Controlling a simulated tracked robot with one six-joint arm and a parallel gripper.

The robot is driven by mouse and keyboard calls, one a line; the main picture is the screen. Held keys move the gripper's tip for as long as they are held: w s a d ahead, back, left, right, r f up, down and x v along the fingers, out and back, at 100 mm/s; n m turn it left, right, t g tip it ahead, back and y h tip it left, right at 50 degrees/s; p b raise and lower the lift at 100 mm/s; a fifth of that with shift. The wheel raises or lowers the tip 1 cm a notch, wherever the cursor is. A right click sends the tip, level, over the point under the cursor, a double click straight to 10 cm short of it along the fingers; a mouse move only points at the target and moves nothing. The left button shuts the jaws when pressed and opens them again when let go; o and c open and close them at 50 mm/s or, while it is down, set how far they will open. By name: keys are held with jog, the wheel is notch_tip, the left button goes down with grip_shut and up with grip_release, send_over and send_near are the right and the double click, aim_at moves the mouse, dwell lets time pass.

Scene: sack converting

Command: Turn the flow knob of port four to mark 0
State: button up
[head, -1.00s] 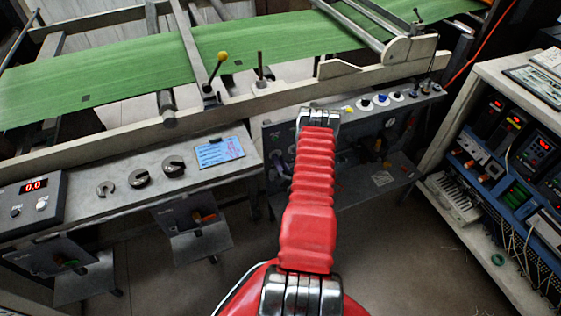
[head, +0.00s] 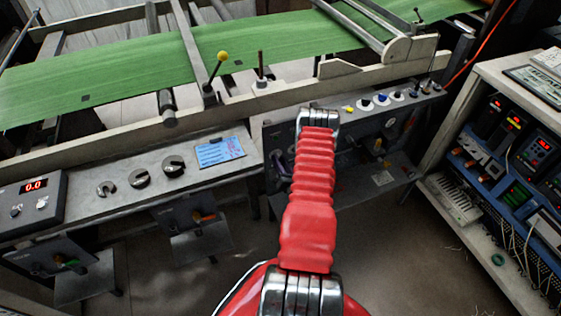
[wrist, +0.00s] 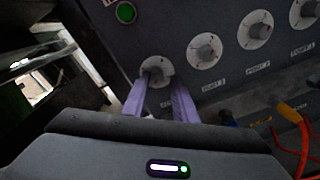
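In the wrist view, a row of round white dials with grey knobs runs across a dark panel (wrist: 190,18). The nearest knob (wrist: 154,71) is the leftmost and lowest of the row. The two purple fingers of my gripper (wrist: 159,88) reach up to its dial, one on each lower side. They stand apart with the knob between their tips, and I see no clear contact. The fingers cover the label under this dial, so I cannot read its port number. Its mark is too small to read. In the head view my red-sleeved arm hides most of the gripper.
Further dials (wrist: 205,51) sit up and right, with small port labels below them. A green button (wrist: 126,13) is up left. Orange and blue fittings (wrist: 290,113) lie right of the fingers. A rack of instruments (head: 510,165) stands at the right in the head view.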

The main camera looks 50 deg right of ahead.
jog(key=shift+o, duration=0.9)
jog(key=shift+w+r, duration=0.1)
jog(key=shift+r, duration=0.05)
jog(key=f+v, duration=0.1)
jog(key=v, duration=1.2)
jog(key=shift+s+a+r, duration=0.25)
jog(key=shift+s+r, duration=0.1)
jog(key=shift+r, duration=0.05)
